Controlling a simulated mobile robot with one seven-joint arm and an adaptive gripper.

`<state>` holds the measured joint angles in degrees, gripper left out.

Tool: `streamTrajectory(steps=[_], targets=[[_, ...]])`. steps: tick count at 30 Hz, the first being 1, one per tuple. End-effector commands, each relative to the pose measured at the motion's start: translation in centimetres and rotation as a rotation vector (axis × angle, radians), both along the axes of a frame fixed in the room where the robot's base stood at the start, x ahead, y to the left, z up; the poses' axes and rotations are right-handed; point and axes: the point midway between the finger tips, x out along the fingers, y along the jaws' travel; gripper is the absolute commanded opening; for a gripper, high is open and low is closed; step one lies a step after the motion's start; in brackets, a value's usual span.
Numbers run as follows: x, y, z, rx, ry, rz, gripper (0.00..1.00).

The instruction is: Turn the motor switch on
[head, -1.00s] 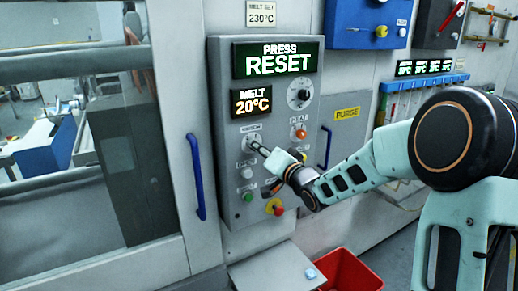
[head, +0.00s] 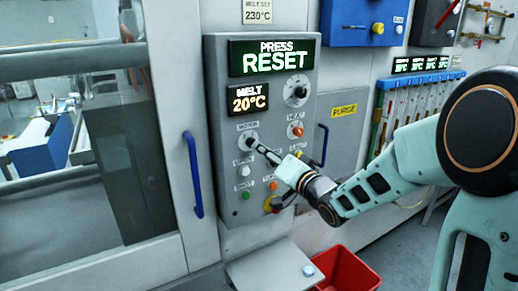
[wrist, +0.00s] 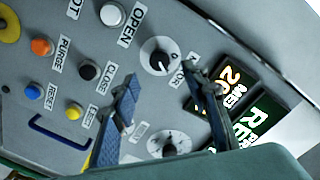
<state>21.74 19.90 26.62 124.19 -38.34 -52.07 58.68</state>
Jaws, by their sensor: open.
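The motor switch (head: 250,143) is a round knob on a pale dial, under the MOTOR label on the grey control panel (head: 225,110). In the wrist view the motor switch (wrist: 160,57) has a dark knob with a white mark, and its dial is partly edged by a finger. My gripper (head: 259,149) points at the switch from the lower right, with its tips close to it. In the wrist view my gripper (wrist: 162,90) is open, its two blue-grey fingers apart below and beside the knob. I cannot tell whether either finger touches it.
A lit display (head: 274,59) reads PRESS RESET, and another (head: 250,99) reads MELT 20°C. Several buttons, including a white one (head: 245,171) and a green one (head: 246,195), sit below the switch. A blue handle (head: 194,175) stands left of the panel. A red bin (head: 347,270) is on the floor.

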Motion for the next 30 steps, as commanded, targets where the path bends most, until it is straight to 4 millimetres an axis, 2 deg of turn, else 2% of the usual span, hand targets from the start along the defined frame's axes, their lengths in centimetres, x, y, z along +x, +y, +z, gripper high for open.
streamTrajectory(steps=[3, 9, 14, 23, 26, 29, 30], targets=[[-2.0, -1.5, 0.1, -0.001, 0.000, -0.004, 0.41], [-4.1, -2.8, 0.1, 0.000, 0.001, -0.002, 0.41], [-4.7, -3.1, 0.2, 0.000, 0.000, 0.000, 0.41], [-4.6, -3.4, 0.0, -0.003, 0.003, -0.006, 0.41], [-4.2, -5.1, -1.0, -0.033, 0.019, -0.040, 0.41], [-3.4, -9.0, -2.8, -0.094, 0.057, -0.117, 0.41], [-3.1, -11.1, -3.6, -0.125, 0.077, -0.157, 0.41]])
